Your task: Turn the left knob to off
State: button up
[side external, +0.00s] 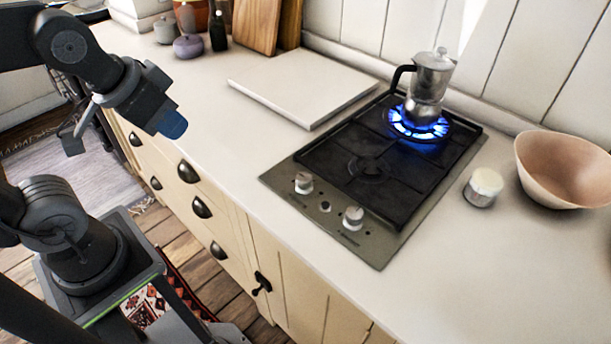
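The left knob (303,183) is silver-white and sits on the front strip of the gas hob (405,240). The right knob (353,217) is on the same strip. I cannot read either knob's setting at this size. The back burner (418,126) burns with a blue flame under a moka pot (433,78). The front burner (368,170) shows no flame. My gripper (165,120) is at the upper left, above and in front of the counter, well apart from both knobs. It has a blue tip; whether its fingers are open or shut is unclear.
A white board (300,85) lies left of the hob. A small white-topped jar (483,187) and a pinkish bowl (565,170) stand to its right. Wooden boards (258,24), a dark bottle (217,32) and a purple pot (187,46) are at the back left. The counter left of the knobs is clear.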

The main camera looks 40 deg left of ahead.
aim_at(304, 176)
jog(key=shift+o, duration=0.7)
jog(key=shift+w+d+r, duration=0.1)
jog(key=shift+w+r, duration=0.05)
jog(key=shift+w, duration=0.25)
jog(key=o, duration=0.6)
jog(key=w+d+r+n+g, duration=0.1)
jog(key=w+d+n+g, duration=0.1)
jog(key=w, duration=0.6)
jog(key=shift+d+r+n+g, duration=0.15)
jog(key=shift+d+n+g, duration=0.25)
jog(key=shift+d+n, duration=0.35)
jog(key=shift+o, duration=0.9)
jog(key=w+d+f+n+g, duration=0.2)
jog(key=w+d+f+n, duration=0.1)
jog(key=w+d, duration=0.3)
jog(key=w+f, duration=0.1)
jog(key=w, duration=0.1)
jog(key=shift+w+g, duration=0.3)
jog(key=shift+n, duration=0.35)
jog(key=f, duration=1.4)
jog(key=shift+w+d+f, duration=0.15)
jog(key=shift+w+f, duration=0.05)
jog(key=shift+w, duration=0.05)
jog(key=c, duration=0.9)
